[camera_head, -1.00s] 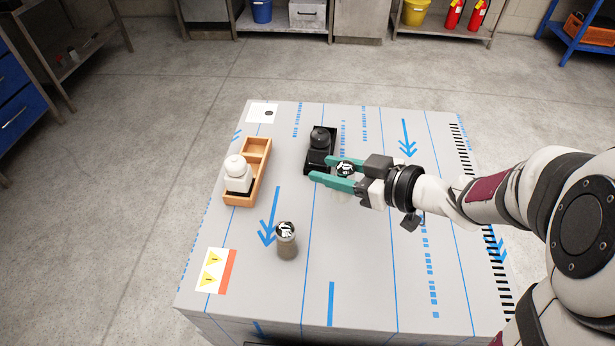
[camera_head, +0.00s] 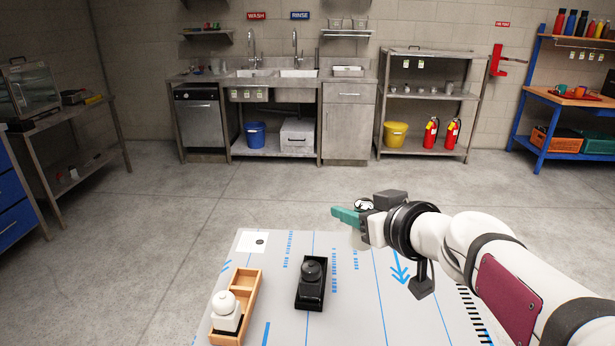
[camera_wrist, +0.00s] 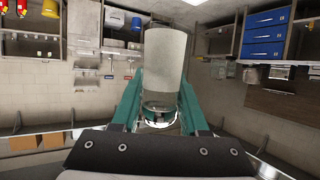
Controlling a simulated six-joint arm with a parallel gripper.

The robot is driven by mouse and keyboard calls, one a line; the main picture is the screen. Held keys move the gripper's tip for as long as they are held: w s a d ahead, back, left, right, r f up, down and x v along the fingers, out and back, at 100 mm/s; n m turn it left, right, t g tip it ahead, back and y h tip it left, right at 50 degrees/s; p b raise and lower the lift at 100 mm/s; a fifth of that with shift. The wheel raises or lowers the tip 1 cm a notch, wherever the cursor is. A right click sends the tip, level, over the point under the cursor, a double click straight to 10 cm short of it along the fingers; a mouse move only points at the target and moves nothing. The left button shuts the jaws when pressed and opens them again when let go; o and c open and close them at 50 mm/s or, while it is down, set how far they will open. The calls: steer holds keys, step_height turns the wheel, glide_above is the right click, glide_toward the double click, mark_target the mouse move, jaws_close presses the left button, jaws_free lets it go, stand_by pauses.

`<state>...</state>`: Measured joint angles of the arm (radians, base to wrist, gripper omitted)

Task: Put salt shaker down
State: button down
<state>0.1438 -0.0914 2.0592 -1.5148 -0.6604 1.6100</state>
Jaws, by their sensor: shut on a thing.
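My gripper (camera_head: 346,216) is shut on the salt shaker (camera_head: 363,205), which has a dark and white patterned cap. The wrist view shows the shaker's pale, cloudy body (camera_wrist: 165,62) between the teal fingers (camera_wrist: 160,108), with its metallic cap near the palm. That view appears upside down. In the head view the shaker seems upright and held above the back of the table, with its lower body partly hidden by the gripper.
The grey table (camera_head: 350,315) has a wooden tray (camera_head: 246,297) holding a white knobbed object (camera_head: 227,312), its back compartment empty. A black tray holds a black knobbed object (camera_head: 311,271). A white card (camera_head: 254,241) lies at the back left. Table right of the black tray looks clear.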

steer(key=w+a+f+n+g+y, duration=0.1)
steer(key=w+a+f+n+y, duration=0.15)
steer(key=a, duration=0.35)
steer(key=w+a+f+n+g+y, duration=0.1)
steer(key=w+a+f, duration=0.1)
steer(key=w+a, duration=0.35)
steer(key=n+g+y, duration=0.1)
steer(key=n+g, duration=0.1)
glide_above(239, 279)
step_height(239, 279, down, 16)
steer(key=shift+f, duration=0.2)
steer(key=shift+f, duration=0.15)
steer(key=shift+c, duration=2.1)
jaws_free()
